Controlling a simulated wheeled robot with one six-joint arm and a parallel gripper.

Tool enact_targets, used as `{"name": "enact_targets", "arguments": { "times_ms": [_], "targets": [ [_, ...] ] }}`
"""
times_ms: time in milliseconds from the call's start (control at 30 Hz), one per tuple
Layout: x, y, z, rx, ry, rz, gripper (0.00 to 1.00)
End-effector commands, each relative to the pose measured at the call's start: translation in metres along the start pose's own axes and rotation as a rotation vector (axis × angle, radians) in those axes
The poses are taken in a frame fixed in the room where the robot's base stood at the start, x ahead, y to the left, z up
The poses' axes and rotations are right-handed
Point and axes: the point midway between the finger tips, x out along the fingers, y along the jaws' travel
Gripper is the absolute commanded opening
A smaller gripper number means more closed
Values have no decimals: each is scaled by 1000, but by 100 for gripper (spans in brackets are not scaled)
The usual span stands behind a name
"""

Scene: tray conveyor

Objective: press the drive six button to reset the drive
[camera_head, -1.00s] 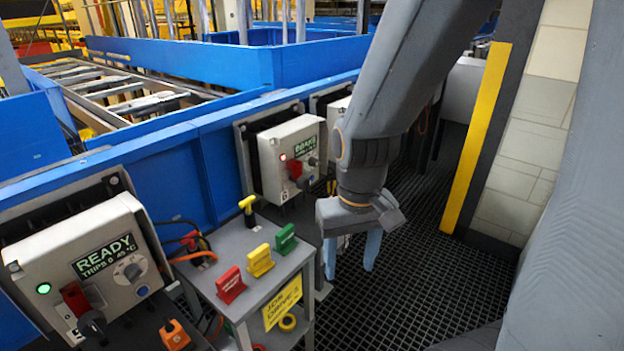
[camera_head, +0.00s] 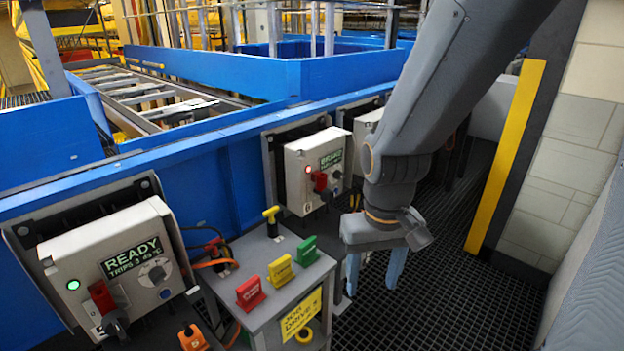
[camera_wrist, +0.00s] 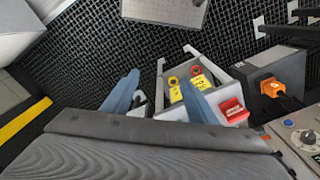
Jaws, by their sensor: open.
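A grey drive box (camera_head: 313,170) in the head view's middle has a lit red lamp, a green-lettered display I cannot read fully, a red switch and small controls. Another drive box (camera_head: 125,262) at left has a lit green lamp, "READY" on its display, a red switch and a dial. A third box (camera_head: 366,135) is mostly hidden behind my arm.
A small grey stand (camera_head: 300,262) with red, yellow and green tags and a yellow job card (camera_head: 301,315) stands just left of my gripper. A wall with a yellow post (camera_head: 506,155) closes the right; dark grating lies between.

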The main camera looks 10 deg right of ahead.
Motion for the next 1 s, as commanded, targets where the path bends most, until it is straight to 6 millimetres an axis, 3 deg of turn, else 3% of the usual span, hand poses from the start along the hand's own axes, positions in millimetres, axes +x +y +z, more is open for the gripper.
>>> {"name": "enact_targets", "arguments": {
  "times_ms": [200,500,1000],
  "targets": [
    [0,0,0,0,0,0,51],
    [0,0,0,0,0,0,0],
    [0,0,0,0,0,0,0]
  ]
}}
